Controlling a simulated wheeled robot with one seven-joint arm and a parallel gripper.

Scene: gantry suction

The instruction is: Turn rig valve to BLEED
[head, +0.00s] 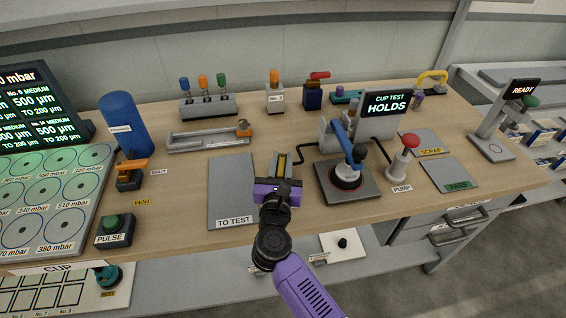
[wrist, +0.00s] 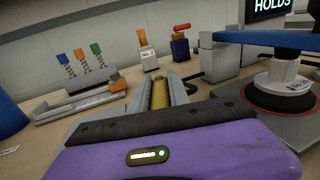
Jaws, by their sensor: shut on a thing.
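My gripper (head: 281,160) is shut on a yellow bar-like part (wrist: 159,96), which shows between its two grey fingers. It is low over the table, just left of the cup test rig. The rig has a grey base (head: 366,193), a blue arm (head: 341,138) and a white-and-black cup unit (head: 347,177). Its display (head: 387,104) reads CUP TEST HOLDS. I cannot tell whether the yellow part is the rig valve's handle. No BLEED label is readable. Elsewhere, an orange-handled valve (head: 132,166) stands at the left near SHUT and VENT labels.
A red-topped pump (head: 400,170) stands right of the rig. The grey TO TEST mat (head: 232,185) is bare, left of my gripper.

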